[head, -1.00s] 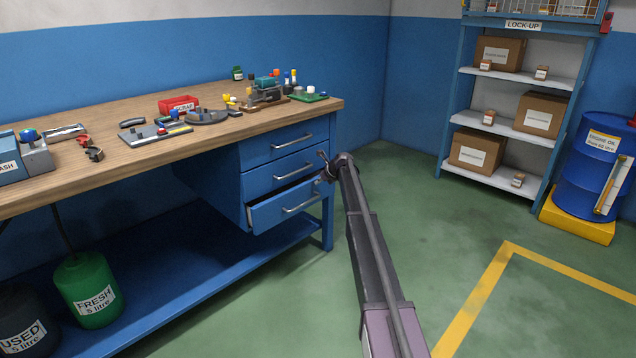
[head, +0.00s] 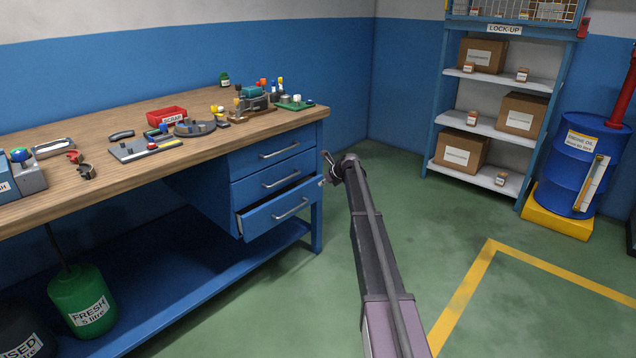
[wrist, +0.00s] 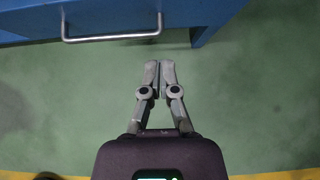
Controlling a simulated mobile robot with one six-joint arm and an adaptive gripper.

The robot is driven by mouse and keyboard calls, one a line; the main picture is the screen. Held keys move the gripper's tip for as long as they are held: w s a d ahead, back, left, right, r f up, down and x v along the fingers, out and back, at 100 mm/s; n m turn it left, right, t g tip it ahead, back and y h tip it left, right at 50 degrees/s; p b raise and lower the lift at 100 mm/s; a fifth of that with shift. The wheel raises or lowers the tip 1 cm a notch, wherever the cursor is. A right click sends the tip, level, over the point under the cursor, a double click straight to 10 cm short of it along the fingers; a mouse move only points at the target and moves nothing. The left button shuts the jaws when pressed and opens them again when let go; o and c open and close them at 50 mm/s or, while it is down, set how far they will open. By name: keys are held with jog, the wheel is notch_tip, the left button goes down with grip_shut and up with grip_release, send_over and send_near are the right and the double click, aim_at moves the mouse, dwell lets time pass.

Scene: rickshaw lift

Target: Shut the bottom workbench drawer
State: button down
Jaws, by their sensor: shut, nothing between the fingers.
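The blue bottom workbench drawer (head: 283,211) stands partly open, its front pulled out past the two drawers above it. It has a silver bar handle (head: 291,209). In the wrist view the handle (wrist: 112,38) and the drawer's blue edge show at the top left. My gripper (wrist: 159,64) is shut and empty, its fingertips together over the green floor, apart from the handle and to its right. In the head view my gripper (head: 326,168) is near the bench's right front corner, partly hidden by my arm.
A blue bench leg (head: 317,222) stands right of the drawers and also shows in the wrist view (wrist: 205,22). Tools and a red scrap tray (head: 166,116) lie on the wooden benchtop (head: 105,190). Green floor is clear in front; shelves (head: 490,127) and a blue drum (head: 577,170) stand right.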

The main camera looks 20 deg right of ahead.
jog(key=shift+p+v, duration=0.4)
jog(key=shift+v, duration=0.45)
jog(key=shift+s, duration=0.15)
jog(key=s+a+f+n+g, duration=0.1)
jog(key=s+a+n, duration=0.4)
jog(key=s, duration=0.4)
jog(key=s+a+f+n+g+h, duration=0.1)
jog(key=s+a+f+n+g, duration=0.1)
jog(key=s+a+n, duration=0.5)
jog(key=s+a+f+n+g, duration=0.1)
jog(key=s+a+n, duration=0.2)
jog(key=s, duration=0.8)
jog(key=s+a+n+g+h, duration=0.1)
jog(key=s+n, duration=0.6)
jog(key=s, duration=0.7)
jog(key=s+a+f+n+g+h, duration=0.1)
jog(key=s+a+n, duration=0.3)
jog(key=s, duration=1)
jog(key=n+g+h, duration=0.1)
jog(key=n, duration=0.2)
jog(key=shift+f+n+g+h, duration=0.2)
jog(key=shift+n+g+h, duration=0.1)
jog(key=shift+n+g, duration=0.1)
jog(key=shift+d, duration=0.1)
